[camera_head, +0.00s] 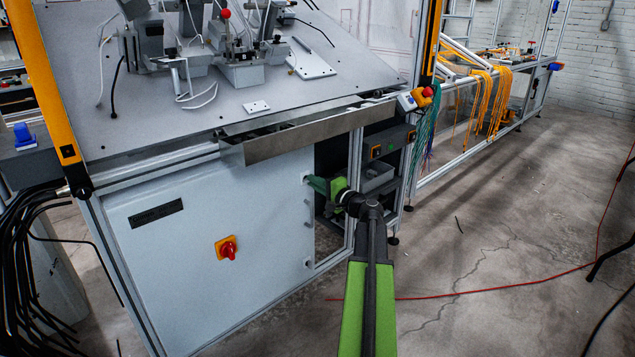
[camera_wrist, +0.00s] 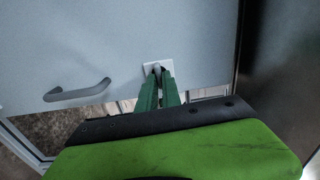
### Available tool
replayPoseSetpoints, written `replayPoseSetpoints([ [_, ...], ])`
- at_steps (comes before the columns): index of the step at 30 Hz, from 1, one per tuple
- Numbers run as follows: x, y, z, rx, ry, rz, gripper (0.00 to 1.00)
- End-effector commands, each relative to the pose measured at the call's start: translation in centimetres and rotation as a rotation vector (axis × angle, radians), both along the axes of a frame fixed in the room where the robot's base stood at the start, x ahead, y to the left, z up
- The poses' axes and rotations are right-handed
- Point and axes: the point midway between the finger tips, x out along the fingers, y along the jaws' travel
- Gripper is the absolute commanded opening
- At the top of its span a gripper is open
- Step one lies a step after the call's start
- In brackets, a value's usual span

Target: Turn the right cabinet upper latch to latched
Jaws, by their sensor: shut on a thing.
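My gripper (camera_wrist: 160,78) is shut on the upper latch (camera_wrist: 157,68) in the wrist view. Its two green fingers come together over a small light square plate on the pale cabinet door (camera_wrist: 110,35). Most of the latch lies between the fingertips, so I cannot tell its turn angle. A dark grey curved handle (camera_wrist: 77,93) is on the same panel, left of the fingers. In the head view, my gripper (camera_head: 314,183) reaches the right side of the cabinet below the tabletop, and its fingertips are small there.
A red and yellow switch (camera_head: 227,248) is on the large white cabinet front (camera_head: 170,255). A metal tray (camera_head: 300,135) juts out above my gripper. Dark boxes stand in the open bay behind my wrist. The floor (camera_head: 500,220) at right is mostly clear, with a red cable.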

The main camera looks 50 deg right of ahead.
Motion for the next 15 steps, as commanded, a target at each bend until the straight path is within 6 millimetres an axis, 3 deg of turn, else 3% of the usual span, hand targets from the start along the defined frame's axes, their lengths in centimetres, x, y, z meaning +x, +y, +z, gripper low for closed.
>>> replayPoseSetpoints([
  [15, 0.00, 0.07, -0.04, 0.072, -0.005, 0.002, 0.00],
])
